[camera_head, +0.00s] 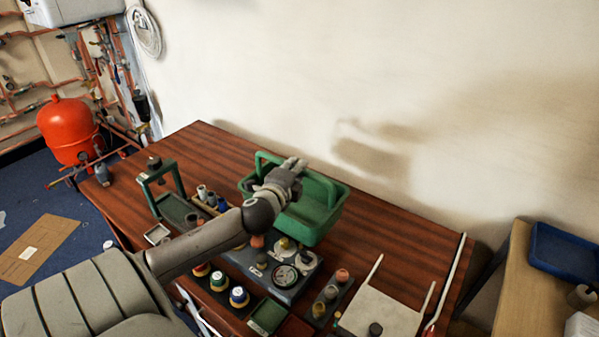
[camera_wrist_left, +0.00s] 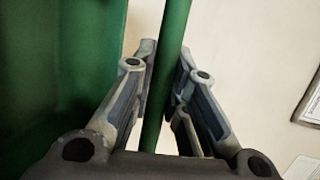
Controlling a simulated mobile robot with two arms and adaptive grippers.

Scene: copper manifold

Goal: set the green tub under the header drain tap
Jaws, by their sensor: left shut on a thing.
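My left gripper (camera_head: 292,167) reaches over the tub from the left in the head view. In the left wrist view its two fingers are shut on the tub's green handle bar (camera_wrist_left: 167,75), with the tub's wall (camera_wrist_left: 60,60) to the left. I cannot tell whether the tub touches the table. I cannot make out the header drain tap; copper pipes (camera_head: 88,60) run on the far left wall. My right gripper is not in view.
Tape rolls (camera_head: 238,296), a gauge box (camera_head: 285,272), a green stand (camera_head: 160,180) and small fittings crowd the table's front. A red tank (camera_head: 68,130) stands at the far left. A cardboard sheet (camera_head: 38,248) lies on the blue floor. The table's back left is clear.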

